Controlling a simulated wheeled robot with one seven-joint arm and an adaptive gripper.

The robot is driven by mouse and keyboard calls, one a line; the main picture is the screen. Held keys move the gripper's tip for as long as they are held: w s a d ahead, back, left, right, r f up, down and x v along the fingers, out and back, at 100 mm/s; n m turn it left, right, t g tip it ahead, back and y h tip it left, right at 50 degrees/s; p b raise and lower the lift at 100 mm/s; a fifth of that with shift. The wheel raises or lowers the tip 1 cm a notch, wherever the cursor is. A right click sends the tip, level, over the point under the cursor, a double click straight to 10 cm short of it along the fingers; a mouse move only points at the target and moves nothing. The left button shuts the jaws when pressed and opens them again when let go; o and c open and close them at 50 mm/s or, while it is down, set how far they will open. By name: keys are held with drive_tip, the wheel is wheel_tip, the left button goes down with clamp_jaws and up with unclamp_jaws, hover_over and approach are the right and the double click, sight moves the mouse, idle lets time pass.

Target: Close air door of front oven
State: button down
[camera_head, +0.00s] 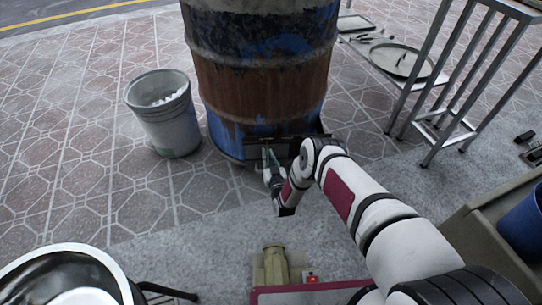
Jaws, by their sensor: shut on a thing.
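The front oven is a rusty, blue-stained barrel (262,80) standing upright on the paving at the top centre. Its air door (283,146) is at the foot of the barrel, low on the side facing me, and is partly hidden by my arm and gripper. My gripper (266,160) is at the end of my white and maroon arm, right at the air door. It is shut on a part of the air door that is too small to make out. I cannot tell how far the door stands open.
A grey bucket (165,120) with white pieces in it stands left of the barrel. A metal stand (468,70) is at the right, with a low table and round tray (402,62) behind it. A metal bowl (60,280) is at the lower left. Paving between bowl and barrel is clear.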

drive_tip(key=shift+a, duration=0.55)
drive_tip(key=c, duration=1.7)
unclamp_jaws()
drive_tip(key=shift+a, duration=0.1)
drive_tip(key=shift+d, duration=0.25)
drive_tip(key=shift+s, duration=0.1)
drive_tip(key=v, duration=1.2)
